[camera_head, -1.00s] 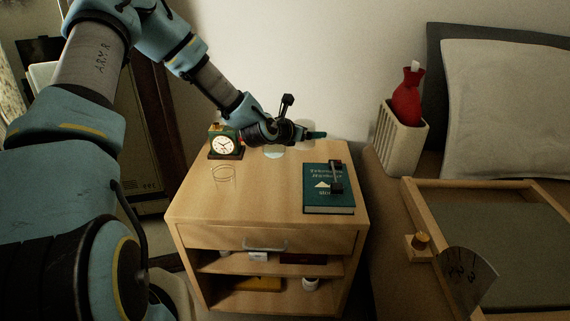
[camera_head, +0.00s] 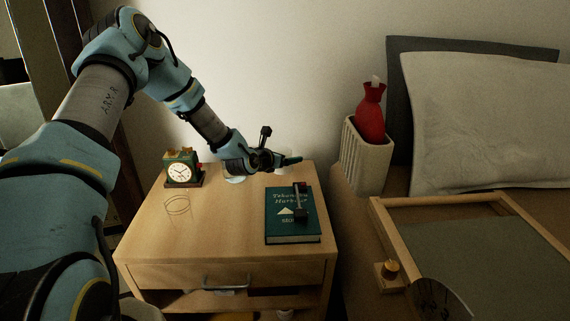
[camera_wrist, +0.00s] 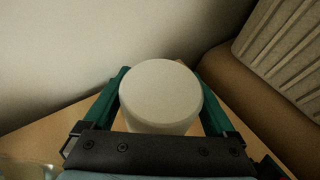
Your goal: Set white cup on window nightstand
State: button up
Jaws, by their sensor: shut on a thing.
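My gripper (camera_head: 288,162) is low at the back right of the wooden nightstand (camera_head: 225,230), near the wall. In the wrist view (camera_wrist: 160,100), its two green fingers stand either side of the white cup (camera_wrist: 160,92) and are shut on it. The cup is seen from above with its round pale top toward the camera. In the head view the cup is mostly hidden behind my gripper. I cannot tell whether its base touches the nightstand top.
The nightstand also holds a green clock (camera_head: 183,172), wire-like glasses (camera_head: 177,205), a small pale round thing (camera_head: 235,179) and a green book (camera_head: 290,230) with a small dark object (camera_head: 301,203) on it. A slatted bin (camera_head: 365,165) with a red bottle (camera_head: 370,112) stands right.

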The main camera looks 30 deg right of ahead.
jog(key=shift+f, duration=1.1)
jog(key=shift+f, duration=0.2)
jog(key=o, duration=1.2)
jog(key=shift+o, duration=0.2)
jog(key=shift+r, duration=0.25)
jog(key=v, duration=1.2)
jog(key=shift+f, duration=0.1)
